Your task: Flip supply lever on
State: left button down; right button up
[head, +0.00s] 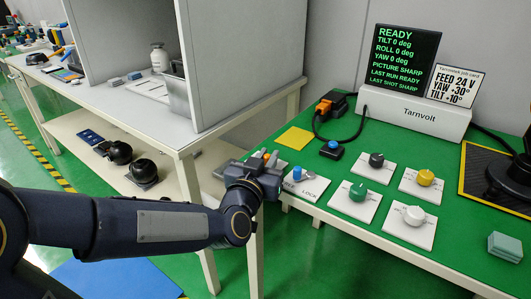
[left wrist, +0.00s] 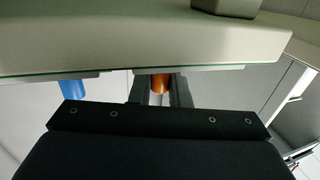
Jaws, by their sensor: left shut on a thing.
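My left gripper (head: 266,162) is at the near left edge of the green bench, beside a white plate (head: 312,190) with partly covered lettering ending in "LOCK". In the left wrist view its fingers (left wrist: 160,90) are shut on an orange cylindrical handle (left wrist: 161,82). A blue handle (left wrist: 72,88) stands apart on the left in the wrist view; a blue knob (head: 297,173) shows on the plate. My right gripper is not in view.
Green, black, yellow and white knobs (head: 358,192) stand on plates to the right. A Tarnvolt console (head: 410,112) with a screen reading READY (head: 398,58) and a job card (head: 455,84) stands behind. A blue button (head: 331,148) and yellow pad (head: 295,138) lie beyond my gripper.

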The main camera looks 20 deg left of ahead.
pick_arm(q)
jog(key=shift+d+n+y, duration=0.1)
jog(key=shift+n+y, duration=0.3)
jog(key=shift+y, duration=0.4)
jog(key=c, duration=1.5)
grip_release()
jog(key=shift+o, duration=0.2)
jog(key=s+p, duration=0.1)
jog(key=s, duration=0.6)
jog(key=shift+s+p, duration=0.4)
